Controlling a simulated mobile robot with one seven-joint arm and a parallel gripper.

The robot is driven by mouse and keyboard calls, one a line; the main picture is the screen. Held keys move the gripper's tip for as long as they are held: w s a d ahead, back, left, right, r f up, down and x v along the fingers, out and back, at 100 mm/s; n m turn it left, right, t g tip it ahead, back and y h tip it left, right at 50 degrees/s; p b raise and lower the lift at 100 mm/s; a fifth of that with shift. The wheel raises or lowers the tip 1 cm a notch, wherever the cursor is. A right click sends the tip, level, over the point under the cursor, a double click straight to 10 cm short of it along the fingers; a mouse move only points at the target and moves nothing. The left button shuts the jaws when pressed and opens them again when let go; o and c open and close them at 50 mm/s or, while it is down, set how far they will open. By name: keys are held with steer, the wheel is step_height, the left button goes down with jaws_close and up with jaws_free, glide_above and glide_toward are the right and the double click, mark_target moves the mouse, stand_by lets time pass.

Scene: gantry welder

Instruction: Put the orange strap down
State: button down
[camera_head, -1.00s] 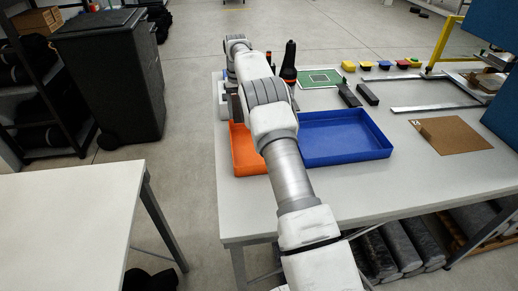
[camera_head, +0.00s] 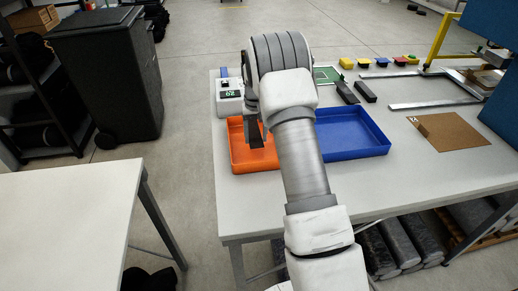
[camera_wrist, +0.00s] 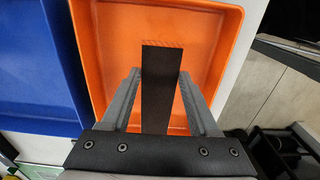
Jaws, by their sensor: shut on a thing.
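My gripper (camera_head: 252,127) hangs over the orange tray (camera_head: 237,154), at the left of the bench beside the blue tray. In the wrist view, my gripper (camera_wrist: 159,76) points down into the orange tray (camera_wrist: 208,35). A long dark strip runs between its two grey fingers, with an orange hatched band at its far end. I take this to be the orange strap (camera_wrist: 162,44), held between the fingers. Most of the strip looks dark, and I cannot tell whether its end touches the tray floor. In the head view it is hard to separate from the fingers.
The blue tray (camera_head: 350,132) adjoins the orange one on the right. A small white device with a green display (camera_head: 229,97) stands just behind the orange tray. Dark blocks, a metal frame (camera_head: 432,103) and a brown board (camera_head: 448,131) lie farther right. The bench front is clear.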

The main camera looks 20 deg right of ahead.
mark_target(259, 144)
steer(key=shift+s+d+f, duration=0.25)
steer(key=shift+s+f, duration=0.3)
steer(key=shift+s, duration=0.3)
steer(key=shift+f+p, duration=0.35)
steer(key=shift+f, duration=1.65)
steer(key=shift+c, duration=0.7)
jaws_free()
